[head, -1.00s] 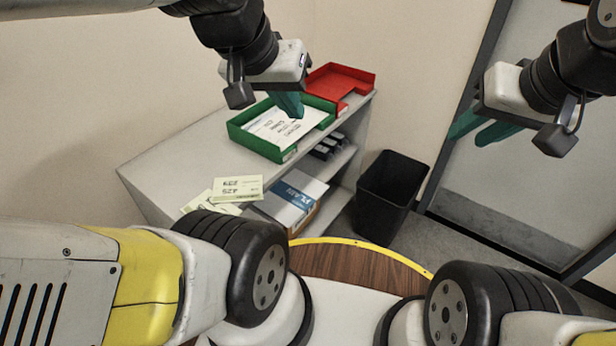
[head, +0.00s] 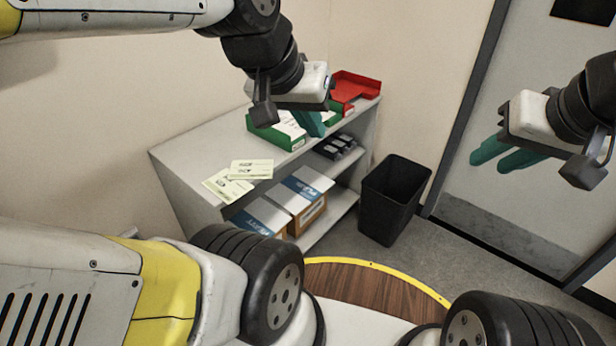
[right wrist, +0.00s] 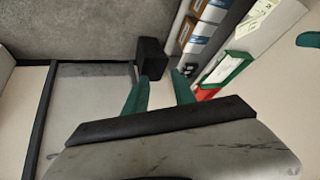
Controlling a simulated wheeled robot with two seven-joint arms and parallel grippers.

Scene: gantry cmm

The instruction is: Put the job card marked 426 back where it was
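Two pale yellow-green cards lie overlapping on the near end of the grey shelf top in the head view, an upper card (head: 252,169) and a lower card (head: 226,186). Their print is too small to tell which is 426. The green tray (head: 299,142) farther along holds white printed paper (head: 288,127). My left gripper (head: 314,124) is over the green tray and partly hides it; its teal fingers overlap, so its opening is unclear. No card shows in it. My right gripper (head: 500,152) is open and empty, in front of the door, away from the shelf.
A red tray (head: 354,87) stands at the shelf's far end. A black bin (head: 393,198) stands on the floor right of the shelf. Bare shelf top (head: 205,148) lies between the cards and green tray.

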